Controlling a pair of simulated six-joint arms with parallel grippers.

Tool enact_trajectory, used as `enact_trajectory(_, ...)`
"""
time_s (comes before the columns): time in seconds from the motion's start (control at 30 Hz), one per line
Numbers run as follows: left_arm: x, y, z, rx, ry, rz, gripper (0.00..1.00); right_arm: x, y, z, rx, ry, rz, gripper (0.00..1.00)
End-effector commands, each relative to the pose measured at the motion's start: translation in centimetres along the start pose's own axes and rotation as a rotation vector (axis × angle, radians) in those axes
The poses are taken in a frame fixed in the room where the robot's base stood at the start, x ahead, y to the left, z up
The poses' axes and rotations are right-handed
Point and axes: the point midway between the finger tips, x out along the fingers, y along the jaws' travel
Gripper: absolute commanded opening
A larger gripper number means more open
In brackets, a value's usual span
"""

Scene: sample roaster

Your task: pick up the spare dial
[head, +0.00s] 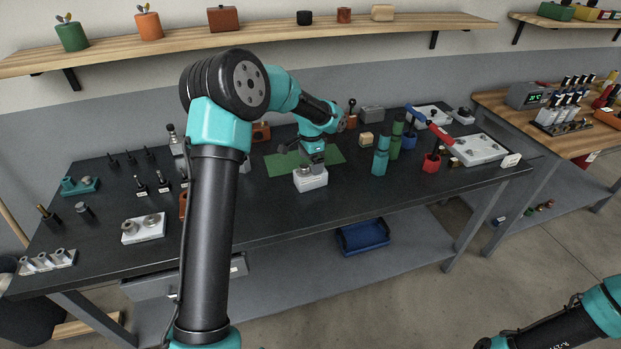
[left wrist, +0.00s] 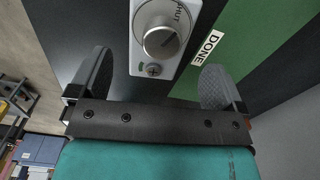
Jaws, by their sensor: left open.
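A silver dial (left wrist: 162,35) sits on a white block (left wrist: 148,62) marked SHUT, with a screw at its near end. In the head view this white block (head: 312,181) stands at the front edge of the green mat (head: 282,164). My left gripper (head: 313,158) is above it; in the left wrist view its two fingers (left wrist: 156,82) are wide apart, one on each side of the block, with nothing held. Another white plate (head: 130,233) with grey knobs lies at the left of the bench. Which dial is the spare one, I cannot tell. My right gripper is out of view.
A DONE label (left wrist: 207,48) lies on the mat beside the block. Teal and green cylinders (head: 380,160) and a red cup (head: 431,163) stand to the right. Several small posts and a grey knob (head: 83,209) stand at the left. The front middle of the bench is clear.

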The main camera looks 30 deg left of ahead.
Motion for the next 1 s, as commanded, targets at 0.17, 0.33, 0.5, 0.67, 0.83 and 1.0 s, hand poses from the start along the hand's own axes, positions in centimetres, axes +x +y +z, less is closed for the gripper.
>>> enact_trajectory(0.17, 1.4, 0.2, 0.2, 0.001, -0.003, 0.003, 0.96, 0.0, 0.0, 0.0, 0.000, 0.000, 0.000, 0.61)
enact_trajectory(0.33, 3.8, 0.3, 0.3, 0.000, -0.003, 0.003, 0.96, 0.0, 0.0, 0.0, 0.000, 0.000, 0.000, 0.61)
enact_trajectory(0.5, 5.1, 0.3, 0.3, 0.000, 0.000, 0.001, 0.96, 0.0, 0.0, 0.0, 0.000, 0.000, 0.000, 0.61)
enact_trajectory(0.67, 5.2, 0.3, 0.3, 0.000, 0.000, 0.001, 0.96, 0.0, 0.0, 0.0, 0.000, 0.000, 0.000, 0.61)
enact_trajectory(0.83, 5.2, 0.3, 0.3, 0.000, 0.000, 0.001, 0.96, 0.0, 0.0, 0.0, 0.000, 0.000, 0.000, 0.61)
enact_trajectory(1.0, 5.2, 0.3, 0.3, 0.000, 0.000, 0.001, 0.94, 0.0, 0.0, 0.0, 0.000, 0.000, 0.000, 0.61)
